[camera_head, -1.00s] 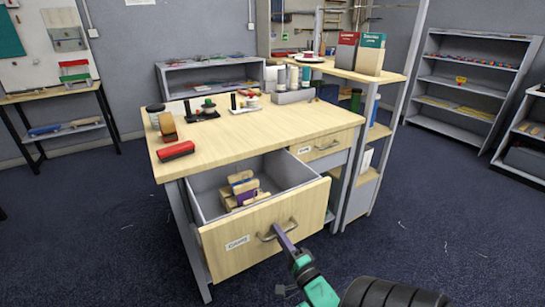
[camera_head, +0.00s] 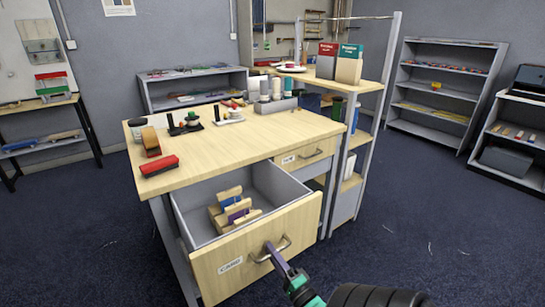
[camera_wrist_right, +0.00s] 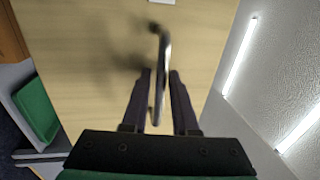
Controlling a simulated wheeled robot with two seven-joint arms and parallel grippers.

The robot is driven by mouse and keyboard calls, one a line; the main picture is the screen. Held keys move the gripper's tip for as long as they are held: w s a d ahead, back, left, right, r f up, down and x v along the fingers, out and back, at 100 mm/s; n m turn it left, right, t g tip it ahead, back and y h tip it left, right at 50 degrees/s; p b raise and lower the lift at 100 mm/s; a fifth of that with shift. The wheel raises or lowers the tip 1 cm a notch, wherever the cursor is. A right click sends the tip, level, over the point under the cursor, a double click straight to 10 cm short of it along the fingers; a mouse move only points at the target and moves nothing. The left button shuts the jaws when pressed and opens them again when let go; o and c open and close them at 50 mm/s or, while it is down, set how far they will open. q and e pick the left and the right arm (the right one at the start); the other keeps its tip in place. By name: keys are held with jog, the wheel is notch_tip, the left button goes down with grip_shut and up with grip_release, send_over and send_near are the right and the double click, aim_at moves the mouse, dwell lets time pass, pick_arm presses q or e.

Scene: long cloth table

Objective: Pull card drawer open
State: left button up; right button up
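The card drawer (camera_head: 295,228) has a pale wood front with a CARD label and stands well out of the bench. Wood-coloured pieces with blue and purple parts (camera_head: 235,207) lie inside it. My right gripper (camera_head: 273,252) is at the metal handle (camera_head: 284,243) on the drawer front. In the right wrist view, the handle (camera_wrist_right: 161,62) runs between the two dark fingers of my right gripper (camera_wrist_right: 160,78), which are close on either side of it. My left gripper is not in view.
A second drawer (camera_head: 306,154) beside the open one is shut. A shelf unit (camera_head: 350,160) stands right of the bench.

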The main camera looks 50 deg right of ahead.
jog(key=v, duration=1.4)
jog(key=shift+s+b, duration=0.25)
jog(key=shift+b, duration=0.2)
jog(key=shift+a, duration=0.1)
